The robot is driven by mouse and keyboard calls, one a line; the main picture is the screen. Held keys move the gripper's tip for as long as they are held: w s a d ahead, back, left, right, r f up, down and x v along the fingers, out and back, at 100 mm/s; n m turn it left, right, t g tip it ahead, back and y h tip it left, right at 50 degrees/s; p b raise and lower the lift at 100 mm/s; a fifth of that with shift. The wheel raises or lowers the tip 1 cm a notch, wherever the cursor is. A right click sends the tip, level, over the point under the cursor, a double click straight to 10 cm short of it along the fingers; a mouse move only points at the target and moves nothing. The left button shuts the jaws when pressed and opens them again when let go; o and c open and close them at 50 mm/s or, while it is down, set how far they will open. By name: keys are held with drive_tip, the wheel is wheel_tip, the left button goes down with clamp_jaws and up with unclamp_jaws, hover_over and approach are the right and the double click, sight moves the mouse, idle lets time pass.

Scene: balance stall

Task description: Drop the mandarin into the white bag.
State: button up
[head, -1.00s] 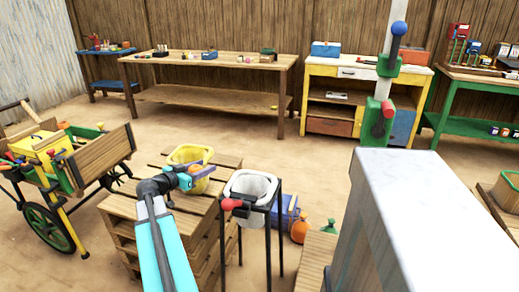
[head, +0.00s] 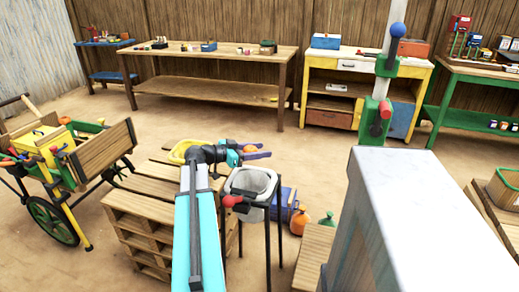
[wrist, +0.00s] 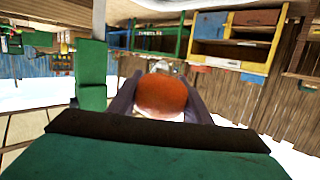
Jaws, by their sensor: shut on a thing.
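My gripper (head: 262,153) has purple fingers, and they are shut on the orange mandarin (head: 249,149). In the wrist view the mandarin (wrist: 162,95) sits between both fingers, its lower side partly hidden by the gripper body. The white bag (head: 250,183) hangs open at the top in a dark metal stand. In the head view the gripper and mandarin show just above the bag's far rim; whether they are over its mouth or beyond it I cannot tell. They are apart from the bag.
The stand has a red knob (head: 232,200). A blue crate (head: 288,200) and orange (head: 299,224) and green bottles stand to the right. A pale block fills the right foreground.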

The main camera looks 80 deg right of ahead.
drive_tip(key=shift+f, duration=0.1)
drive_tip(key=shift+f, duration=2.9)
drive_tip(key=o, duration=1.1)
drive_tip(key=shift+o, duration=0.2)
drive_tip(key=shift+w, duration=0.15)
drive_tip(key=v, duration=1.3)
drive_tip(key=shift+w+a+b, duration=0.25)
drive_tip(key=shift+w+b, duration=0.05)
drive_tip(key=shift+b, duration=0.05)
drive_tip(key=shift+r, duration=0.1)
